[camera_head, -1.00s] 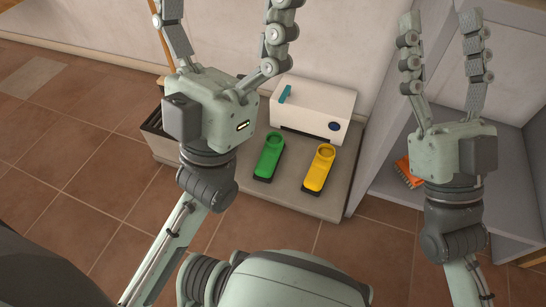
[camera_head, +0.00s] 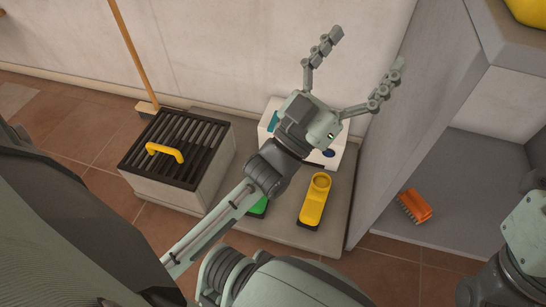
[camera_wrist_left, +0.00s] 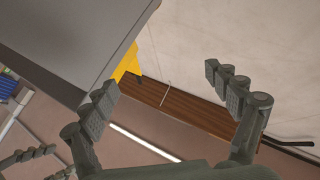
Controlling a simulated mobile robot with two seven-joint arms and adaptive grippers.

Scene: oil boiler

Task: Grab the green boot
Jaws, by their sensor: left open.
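The green boot (camera_head: 260,207) lies on the low grey platform in the head view. Only part of it shows; my left arm hides the rest. A yellow boot (camera_head: 313,203) lies to its right in plain view. My left gripper (camera_head: 368,50) is open and empty, its fingers spread up and right, in front of the white box and away from the green boot. In the left wrist view the open fingers (camera_wrist_left: 175,90) have nothing between them, and no boot shows there. My right gripper is cut off at the right edge, with only its body (camera_head: 528,225) visible and its fingers out of frame.
A white box (camera_head: 272,112) stands behind the boots. A bin with a black slatted lid (camera_head: 195,133) and yellow handle is left of them. A broom (camera_head: 130,45) leans on the wall. A shelf unit (camera_head: 415,110) with an orange brush (camera_head: 414,206) bounds the right.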

